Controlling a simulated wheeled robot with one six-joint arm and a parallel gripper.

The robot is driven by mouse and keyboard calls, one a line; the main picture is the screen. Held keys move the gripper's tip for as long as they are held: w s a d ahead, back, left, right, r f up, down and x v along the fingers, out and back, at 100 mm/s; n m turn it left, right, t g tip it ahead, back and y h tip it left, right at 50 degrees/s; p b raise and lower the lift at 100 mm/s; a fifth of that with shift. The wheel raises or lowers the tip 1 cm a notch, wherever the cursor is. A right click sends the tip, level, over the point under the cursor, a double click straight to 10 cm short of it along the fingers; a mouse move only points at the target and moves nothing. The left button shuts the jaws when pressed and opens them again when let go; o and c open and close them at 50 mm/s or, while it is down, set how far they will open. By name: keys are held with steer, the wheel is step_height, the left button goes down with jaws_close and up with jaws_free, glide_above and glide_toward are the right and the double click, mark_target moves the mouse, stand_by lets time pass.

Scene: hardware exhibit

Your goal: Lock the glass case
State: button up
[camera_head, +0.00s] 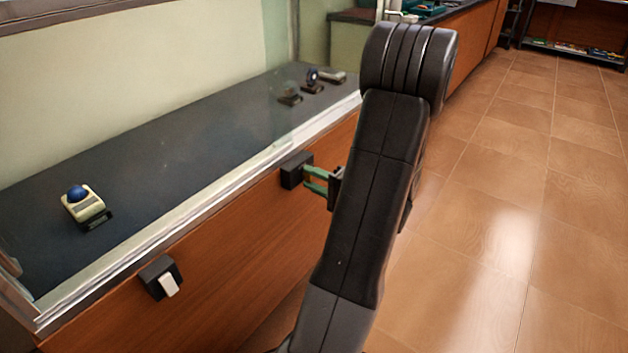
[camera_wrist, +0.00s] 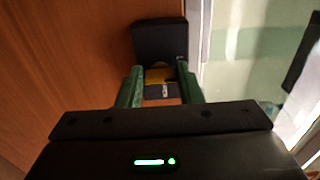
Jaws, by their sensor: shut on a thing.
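The glass case (camera_head: 225,176) runs diagonally, with clear glass above a wooden front panel (camera_head: 200,285). Two black lock blocks sit on that panel below the metal edge. The near lock block (camera_head: 155,272) has a white tab (camera_head: 169,286) hanging slightly tilted. My gripper (camera_head: 309,179) is at the far lock block (camera_head: 292,168), with its green fingers reaching its face. In the wrist view the fingers (camera_wrist: 160,72) are shut on a small yellow tab (camera_wrist: 158,77) in front of the far block (camera_wrist: 160,38). The tab's exact shape is partly hidden.
Inside the case, a cream item with a blue ball (camera_head: 82,205) and several small dark items (camera_head: 308,84) stand on a dark surface. My arm hides part of the case's right end. Tiled floor (camera_head: 520,180) is clear to the right.

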stand_by(0.5)
steer(key=o, duration=1)
steer(key=shift+s+d, duration=0.1)
steer(key=shift+d, duration=0.05)
steer(key=shift+p+v, duration=1.7)
steer(key=shift+v, duration=5.1)
steer(key=b+x, duration=0.3)
steer(key=x, duration=1.1)
steer(key=shift+d, duration=0.1)
